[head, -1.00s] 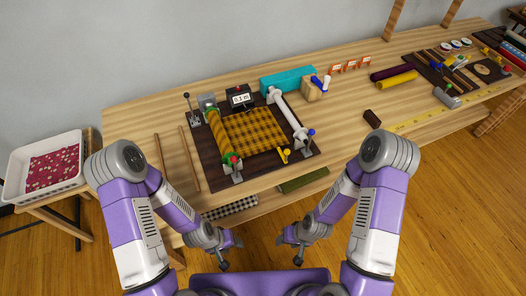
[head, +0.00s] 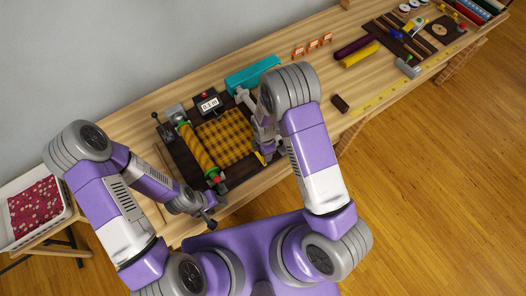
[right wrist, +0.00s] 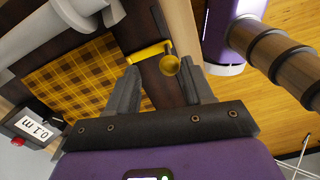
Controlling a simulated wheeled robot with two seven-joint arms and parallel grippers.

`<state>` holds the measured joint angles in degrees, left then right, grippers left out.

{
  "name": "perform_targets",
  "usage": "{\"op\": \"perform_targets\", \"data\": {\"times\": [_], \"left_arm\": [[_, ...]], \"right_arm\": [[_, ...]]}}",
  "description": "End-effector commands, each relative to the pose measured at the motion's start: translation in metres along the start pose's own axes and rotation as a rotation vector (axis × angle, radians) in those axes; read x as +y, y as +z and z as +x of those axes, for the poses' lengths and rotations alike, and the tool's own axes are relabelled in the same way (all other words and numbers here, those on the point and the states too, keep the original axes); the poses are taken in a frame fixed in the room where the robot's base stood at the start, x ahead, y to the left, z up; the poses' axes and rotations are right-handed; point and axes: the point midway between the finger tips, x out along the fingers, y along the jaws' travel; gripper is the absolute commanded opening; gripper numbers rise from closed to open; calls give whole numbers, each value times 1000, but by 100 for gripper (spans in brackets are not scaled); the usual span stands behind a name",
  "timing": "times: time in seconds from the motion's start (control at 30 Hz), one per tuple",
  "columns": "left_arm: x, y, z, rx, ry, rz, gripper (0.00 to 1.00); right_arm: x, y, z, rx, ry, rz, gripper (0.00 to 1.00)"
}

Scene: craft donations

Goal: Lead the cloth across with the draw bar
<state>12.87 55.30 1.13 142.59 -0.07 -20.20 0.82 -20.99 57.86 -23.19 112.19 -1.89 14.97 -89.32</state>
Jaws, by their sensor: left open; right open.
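The cloth (head: 225,137) is yellow-and-brown plaid and lies flat on the dark board, running from the plaid roll (head: 197,148). It also shows in the right wrist view (right wrist: 75,77). A yellow handle with a round knob (right wrist: 170,66), perhaps on the draw bar, is at the cloth's edge. My right gripper (right wrist: 161,72) is open, with the handle's knob end between its fingertips in that view; I cannot tell whether they touch. In the head view my right arm hides most of the handle and the white roller. My left gripper (head: 207,215) is open and empty near the table's front edge.
A display box (head: 208,103) reading 0.1 m stands behind the cloth. A teal block (head: 252,74) lies at the back. A white tray (head: 66,211) stands at left.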

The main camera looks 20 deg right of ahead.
Motion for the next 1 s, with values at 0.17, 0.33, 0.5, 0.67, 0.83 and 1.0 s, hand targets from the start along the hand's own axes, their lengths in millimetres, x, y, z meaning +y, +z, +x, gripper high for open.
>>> {"op": "perform_targets", "data": {"times": [0.17, 0.33, 0.5, 0.67, 0.83, 1.0], "left_arm": [[1, 2, -3, -3, 0, 0, 52], [1, 1, -4, -2, 0, 0, 52], [2, 1, -4, -1, 0, 0, 52], [2, 1, -4, -2, 0, 0, 52], [2, 1, -4, -2, 0, 0, 52], [2, 1, -4, -2, 0, 0, 52]], "right_arm": [[-1, 0, 29, 0, -4, 1, 51], [-1, -1, 51, 1, -1, 2, 51], [-1, -1, 61, 2, -1, 1, 51], [-1, -1, 62, 2, 0, 1, 51], [-1, -1, 62, 2, 0, 2, 42], [-1, -1, 62, 2, 0, 2, 16]]}}
